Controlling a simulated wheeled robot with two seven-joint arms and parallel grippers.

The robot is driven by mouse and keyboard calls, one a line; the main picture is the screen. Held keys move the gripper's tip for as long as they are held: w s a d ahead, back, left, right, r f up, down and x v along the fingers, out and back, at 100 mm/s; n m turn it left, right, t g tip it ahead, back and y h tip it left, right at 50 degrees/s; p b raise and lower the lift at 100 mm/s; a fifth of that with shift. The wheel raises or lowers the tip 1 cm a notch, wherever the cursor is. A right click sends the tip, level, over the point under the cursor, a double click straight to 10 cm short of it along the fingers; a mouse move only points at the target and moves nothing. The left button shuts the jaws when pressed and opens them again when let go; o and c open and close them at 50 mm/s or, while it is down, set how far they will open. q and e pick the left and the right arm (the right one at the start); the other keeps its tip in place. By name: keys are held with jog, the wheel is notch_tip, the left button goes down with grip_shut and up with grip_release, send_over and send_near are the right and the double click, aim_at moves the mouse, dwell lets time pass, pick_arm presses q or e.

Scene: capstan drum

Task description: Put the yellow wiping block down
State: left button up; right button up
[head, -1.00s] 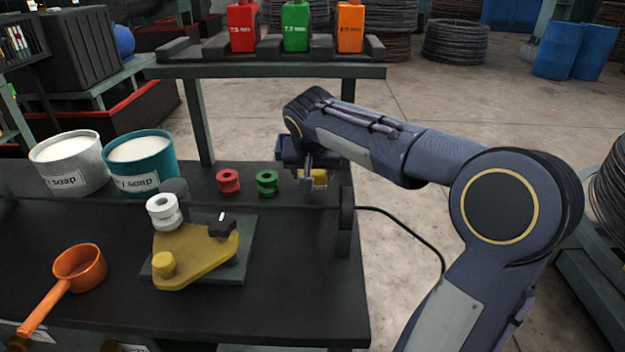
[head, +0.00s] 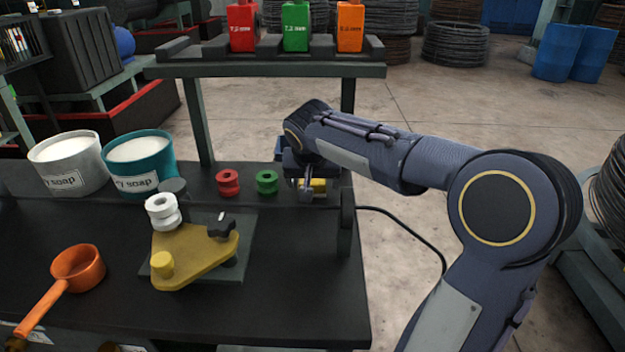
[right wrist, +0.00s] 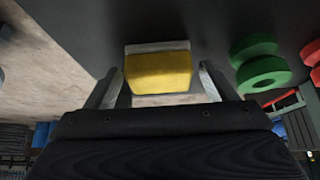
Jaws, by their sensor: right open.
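The yellow wiping block (head: 319,185) sits at the back right of the dark bench, right of the green spool, partly hidden by my right gripper (head: 309,190) in the head view. In the right wrist view the block (right wrist: 158,72) shows a yellow body with a pale strip along one side. It lies against the dark bench surface, between and just beyond the fingers of my right gripper (right wrist: 163,88). The fingers are open, with a gap on both sides of the block.
A green spool (head: 267,182) and a red spool (head: 228,183) stand left of the block. A yellow plate (head: 195,256) with a white spool (head: 163,211), soap tubs (head: 140,163) and an orange ladle (head: 78,268) are further left.

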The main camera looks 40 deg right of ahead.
jog(key=shift+r, duration=0.35)
jog(key=p+v, duration=0.1)
jog(key=v, duration=1)
jog(key=shift+a+r+p, duration=0.15)
jog(key=shift+r+p, duration=0.15)
jog(key=shift+p, duration=0.05)
jog(key=shift+s, duration=0.1)
